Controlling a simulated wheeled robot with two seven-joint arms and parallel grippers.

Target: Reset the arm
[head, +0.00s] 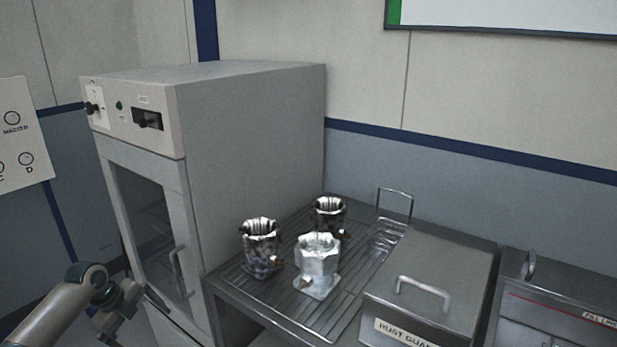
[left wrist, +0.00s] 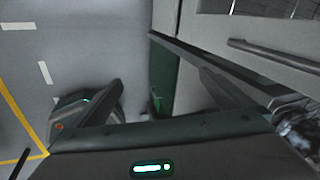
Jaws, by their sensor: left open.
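My left arm comes in at the lower left of the head view. Its gripper (head: 140,306) hangs in front of the cabinet door, low and left of the slatted table. In the left wrist view the gripper (left wrist: 165,98) has its two fingers spread apart with nothing between them. Three metal housings stand upright on the slatted table (head: 232,297): a shiny one at left (head: 262,247), a shiny one at the back (head: 328,216) and a paler, whitish one in front (head: 317,264). The gripper is apart from all of them. My right gripper is not in view.
A tall grey cabinet (head: 250,140) with a shut glass door (head: 150,220) stands left of the table. A lidded metal box (head: 440,270) with a handle and a wire rack (head: 394,205) stand at right. The left wrist view shows open floor (left wrist: 60,60) with a yellow line.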

